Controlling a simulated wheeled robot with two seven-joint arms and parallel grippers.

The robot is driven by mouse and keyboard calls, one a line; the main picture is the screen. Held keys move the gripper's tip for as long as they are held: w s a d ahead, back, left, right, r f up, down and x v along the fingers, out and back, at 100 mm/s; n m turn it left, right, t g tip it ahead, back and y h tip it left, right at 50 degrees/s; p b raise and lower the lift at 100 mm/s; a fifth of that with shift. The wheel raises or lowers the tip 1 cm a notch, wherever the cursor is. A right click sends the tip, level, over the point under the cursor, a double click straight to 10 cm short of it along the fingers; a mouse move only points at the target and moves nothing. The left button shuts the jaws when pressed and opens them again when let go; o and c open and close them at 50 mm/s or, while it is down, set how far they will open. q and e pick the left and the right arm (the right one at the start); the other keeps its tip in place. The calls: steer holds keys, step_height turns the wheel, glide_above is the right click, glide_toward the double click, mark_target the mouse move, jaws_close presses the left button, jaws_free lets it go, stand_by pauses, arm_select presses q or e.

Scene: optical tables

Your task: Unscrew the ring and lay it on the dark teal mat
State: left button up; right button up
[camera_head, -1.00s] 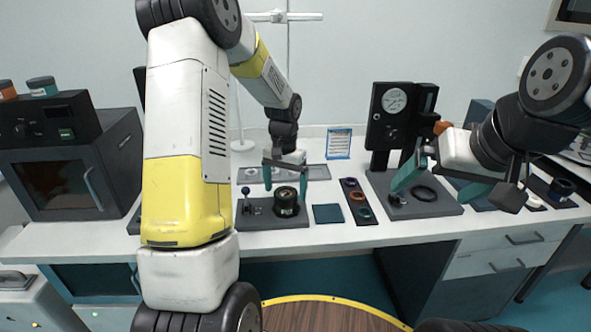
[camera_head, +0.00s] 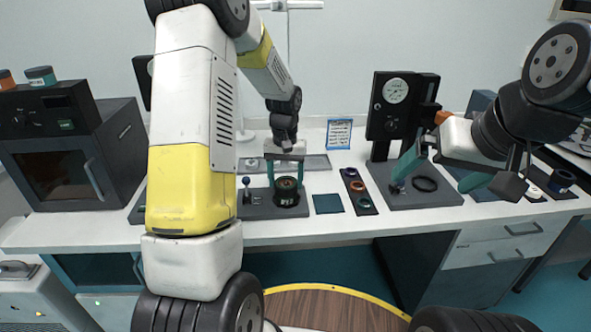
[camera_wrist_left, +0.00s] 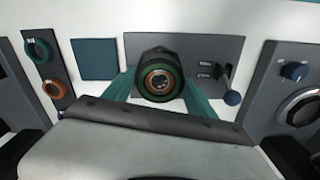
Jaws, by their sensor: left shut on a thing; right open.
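A dark round holder (camera_head: 288,199) stands on a grey base plate (camera_head: 258,211) in the head view. In the left wrist view, a dark ring with a green edge (camera_wrist_left: 142,82) sits at its top around a copper-coloured inner part. My left gripper (camera_head: 285,180) points down over the holder, its teal fingers on opposite sides of the ring and shut on it. The ring is still at the holder. The dark teal mat (camera_head: 328,204) lies bare to the right of the plate, also seen in the left wrist view (camera_wrist_left: 95,59). My right gripper (camera_head: 431,182) is open and empty over another plate.
A black strip (camera_head: 352,176) with several coloured rings lies right of the mat. A blue-knobbed lever (camera_wrist_left: 232,98) stands beside the holder. A gauge stand (camera_head: 397,115) rises from the right-hand plate (camera_head: 445,200). An oven-like box (camera_head: 60,165) stands at the left.

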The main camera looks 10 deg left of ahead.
arm_select(q)
steer(key=n, duration=1.3)
steer(key=shift+a+n, duration=0.15)
steer(key=shift+n, duration=0.25)
steer(key=o, duration=1.4)
steer(key=shift+a, duration=0.1)
steer(key=shift+d, duration=0.2)
steer(key=shift+c, duration=0.8)
